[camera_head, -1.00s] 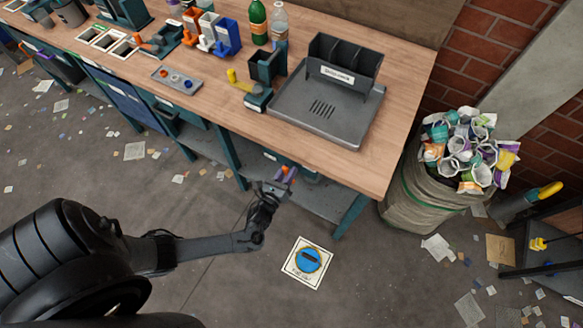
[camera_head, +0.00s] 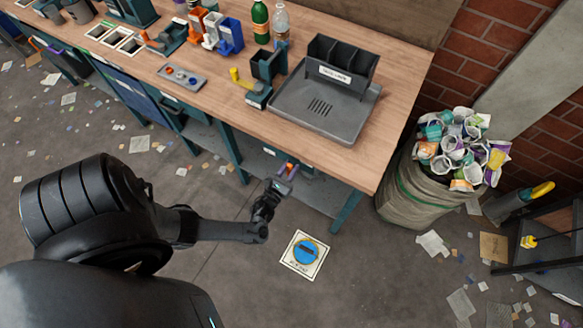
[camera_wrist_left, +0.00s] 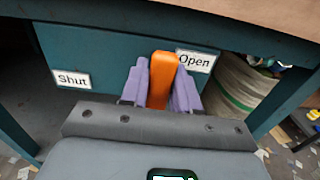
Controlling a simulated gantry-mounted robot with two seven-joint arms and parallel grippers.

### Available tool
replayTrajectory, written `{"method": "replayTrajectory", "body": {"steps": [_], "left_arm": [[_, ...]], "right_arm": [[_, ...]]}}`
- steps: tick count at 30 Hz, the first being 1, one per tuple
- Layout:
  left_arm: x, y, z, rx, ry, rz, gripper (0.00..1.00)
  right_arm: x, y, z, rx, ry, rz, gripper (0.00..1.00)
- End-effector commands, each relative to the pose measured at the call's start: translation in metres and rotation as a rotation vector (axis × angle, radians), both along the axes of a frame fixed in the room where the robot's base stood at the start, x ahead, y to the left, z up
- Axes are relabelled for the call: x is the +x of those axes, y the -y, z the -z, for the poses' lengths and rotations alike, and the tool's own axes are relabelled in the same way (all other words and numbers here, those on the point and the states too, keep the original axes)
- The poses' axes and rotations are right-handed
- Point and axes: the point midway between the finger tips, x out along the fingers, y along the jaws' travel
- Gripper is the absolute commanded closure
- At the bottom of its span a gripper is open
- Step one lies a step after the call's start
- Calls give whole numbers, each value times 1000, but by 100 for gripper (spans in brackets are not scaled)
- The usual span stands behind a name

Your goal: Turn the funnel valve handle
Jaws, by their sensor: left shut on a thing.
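The orange valve handle (camera_wrist_left: 162,72) stands between the two purple fingers of my left gripper (camera_wrist_left: 160,86) in the left wrist view. The fingers are shut on its sides. Behind it is a dark teal panel (camera_wrist_left: 105,52) with a "Shut" label (camera_wrist_left: 71,79) at left and an "Open" label (camera_wrist_left: 196,61) at right. The handle is near the "Open" label and points upward in this view. In the head view, my left gripper (camera_head: 284,172) is at the bench's front side, below the top. The funnel itself cannot be made out. My right gripper is out of view.
The wooden bench top (camera_head: 310,145) overhangs my left gripper and carries a grey tray (camera_head: 325,118). A sack of crumpled cups (camera_head: 415,190) stands right of the bench. A card with a blue disc (camera_head: 305,254) lies on the open floor.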

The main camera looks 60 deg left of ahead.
Motion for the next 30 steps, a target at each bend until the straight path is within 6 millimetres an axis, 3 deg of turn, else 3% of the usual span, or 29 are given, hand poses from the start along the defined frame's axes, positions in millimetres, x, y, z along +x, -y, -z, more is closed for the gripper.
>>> {"method": "replayTrajectory", "body": {"steps": [4, 5, 9, 20, 30], "left_arm": [[0, 0, 0, 3, -1, 1, 100], [0, 0, 0, 3, -1, 1, 67], [0, 0, 0, 1, -2, 1, 49], [-4, 2, 0, -1, -2, 1, 49], [-47, 26, 0, -2, -4, 2, 49]], "right_arm": [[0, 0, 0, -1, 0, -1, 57], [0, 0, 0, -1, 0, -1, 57], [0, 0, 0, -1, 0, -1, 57], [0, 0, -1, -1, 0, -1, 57], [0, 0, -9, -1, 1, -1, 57]]}}
